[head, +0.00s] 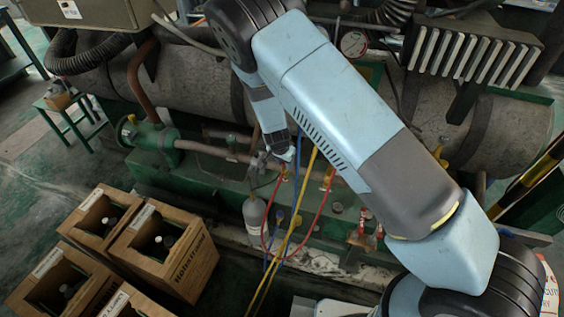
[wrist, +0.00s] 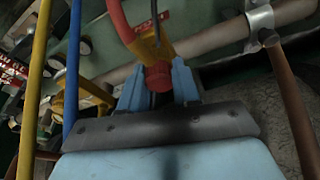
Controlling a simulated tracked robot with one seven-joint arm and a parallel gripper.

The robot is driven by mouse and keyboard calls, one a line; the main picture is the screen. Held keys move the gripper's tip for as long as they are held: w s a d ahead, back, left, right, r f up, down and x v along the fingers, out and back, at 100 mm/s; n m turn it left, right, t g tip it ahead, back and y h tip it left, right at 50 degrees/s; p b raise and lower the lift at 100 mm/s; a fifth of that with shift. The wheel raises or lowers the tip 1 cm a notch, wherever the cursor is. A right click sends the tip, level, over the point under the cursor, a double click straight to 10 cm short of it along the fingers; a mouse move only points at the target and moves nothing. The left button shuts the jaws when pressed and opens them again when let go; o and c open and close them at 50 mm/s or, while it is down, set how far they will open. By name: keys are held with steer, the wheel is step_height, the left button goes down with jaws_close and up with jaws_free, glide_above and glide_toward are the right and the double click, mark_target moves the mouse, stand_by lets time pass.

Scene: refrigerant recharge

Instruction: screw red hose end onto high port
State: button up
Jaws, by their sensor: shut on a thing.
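In the wrist view my gripper (wrist: 158,84) is shut, its two light blue fingers on either side of the red hose end (wrist: 158,75). A yellow piece shows just beyond the red end, and the red hose (wrist: 119,18) curves up from there. In the head view the red hose (head: 322,195) hangs in a loop below my gripper, whose fingers are too small there to make out. I cannot pick out the high port for certain, nor tell whether the hose end touches it. A red label (wrist: 148,24) stands behind the hose end.
A blue hose (wrist: 73,70) and a yellow hose (wrist: 36,90) run along the left of the wrist view. A pale pipe (wrist: 215,40) with a metal clamp (wrist: 260,20) crosses behind. A grey cylinder (head: 254,218) and wooden crates (head: 190,262) stand low in the head view.

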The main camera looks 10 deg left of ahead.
steer(key=shift+s+m, duration=0.1)
steer(key=shift+m, duration=0.8)
steer(key=shift+f, duration=0.1)
steer(key=m+g+h, duration=0.1)
steer(key=m, duration=0.2)
steer(key=shift+m, duration=0.3)
steer(key=shift+m, duration=0.8)
steer(key=o, duration=0.6)
steer(key=shift+s+f+h, duration=0.1)
steer(key=shift+h, duration=0.2)
steer(key=o, duration=0.5)
